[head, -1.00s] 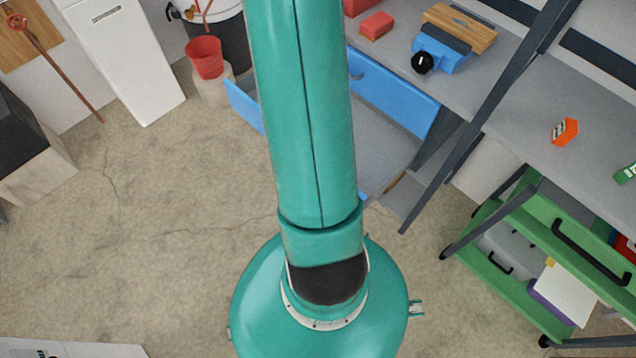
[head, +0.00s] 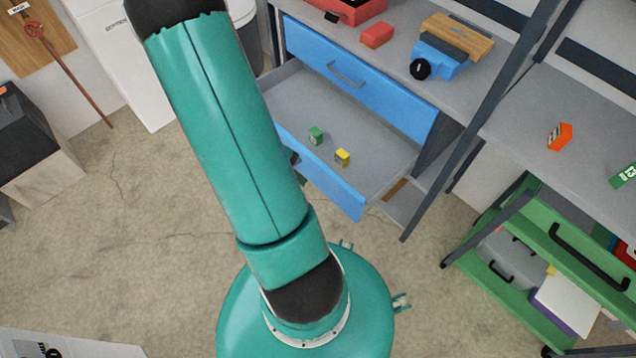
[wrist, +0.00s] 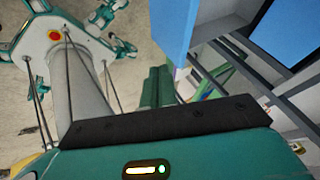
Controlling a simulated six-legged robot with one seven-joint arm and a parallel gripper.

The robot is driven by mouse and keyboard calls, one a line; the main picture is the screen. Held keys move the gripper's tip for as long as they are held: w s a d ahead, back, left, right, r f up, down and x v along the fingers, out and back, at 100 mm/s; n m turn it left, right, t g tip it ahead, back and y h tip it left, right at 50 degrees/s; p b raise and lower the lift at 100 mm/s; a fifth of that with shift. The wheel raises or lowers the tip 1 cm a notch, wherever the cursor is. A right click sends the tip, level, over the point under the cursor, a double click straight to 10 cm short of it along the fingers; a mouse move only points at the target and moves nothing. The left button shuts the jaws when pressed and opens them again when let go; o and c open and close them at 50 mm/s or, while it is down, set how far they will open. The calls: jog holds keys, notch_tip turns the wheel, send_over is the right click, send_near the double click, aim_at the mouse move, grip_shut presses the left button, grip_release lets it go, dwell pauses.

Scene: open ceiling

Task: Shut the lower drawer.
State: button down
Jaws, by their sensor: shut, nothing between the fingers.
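The lower drawer (head: 345,193) stands pulled well out of the grey workbench, its blue front towards me and its left end hidden behind my arm. A small green block (head: 316,136) and a yellow block (head: 342,157) lie inside it. The blue upper drawer (head: 390,95) above is shut. In the head view my gripper is hidden behind my arm, near the left part of the drawer. In the wrist view my gripper (wrist: 165,120) shows as a dark bar on a teal housing, shut and empty. A blue panel (wrist: 173,28) is close ahead of it; I cannot tell whether they touch.
A blue vise (head: 440,55) and a red block (head: 377,35) are on the bench top. A green cart (head: 500,290) stands at the right, beyond a dark slanted post (head: 480,120). The floor (head: 120,230) at the left is clear.

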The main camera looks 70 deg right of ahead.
send_near(340, 188)
notch_tip(340, 188, down, 4)
jog(key=a, duration=0.2)
jog(key=shift+s+d, duration=0.65)
jog(key=shift+d, duration=0.15)
jog(key=shift+s+d, duration=0.65)
jog(key=shift+d, duration=0.2)
jog(key=s+d, duration=0.5)
jog(key=d, duration=0.6)
jog(key=s+d, duration=0.6)
jog(key=d, duration=0.5)
jog(key=shift+s, duration=0.15)
